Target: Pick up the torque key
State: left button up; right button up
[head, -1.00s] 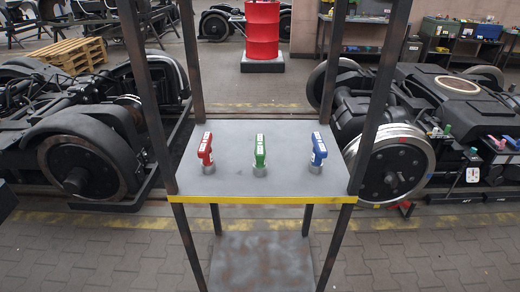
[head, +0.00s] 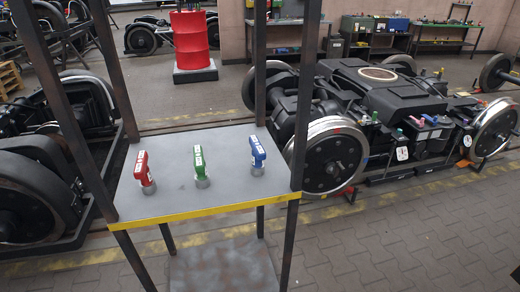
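Three tool-like keys with grey round bases stand upright in a row on a grey shelf (head: 222,190) with a yellow front edge. The red key (head: 144,170) is on the left, the green key (head: 199,163) in the middle and the blue key (head: 258,153) on the right. Each has a white label with lettering too small to read. I cannot tell from the picture which one is the torque key. Neither of my grippers shows in the head view.
Dark posts rise at the shelf's corners, and a lower shelf (head: 225,268) sits beneath. A bogie (head: 385,100) with coloured parts stands to the right, another (head: 35,190) to the left. A red drum (head: 190,40) stands behind. Paved floor (head: 420,235) at the front right is clear.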

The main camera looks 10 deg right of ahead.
aim_at(259, 155)
jog(key=u, duration=3.45)
jog(key=z, duration=3.9)
jog(key=j+z, duration=0.25)
jog(key=z, duration=0.15)
jog(key=k+j+z, duration=0.15)
jog(key=z, duration=0.25)
jog(key=k+j+z, duration=0.1)
jog(key=z, duration=0.25)
jog(key=j, duration=0.1)
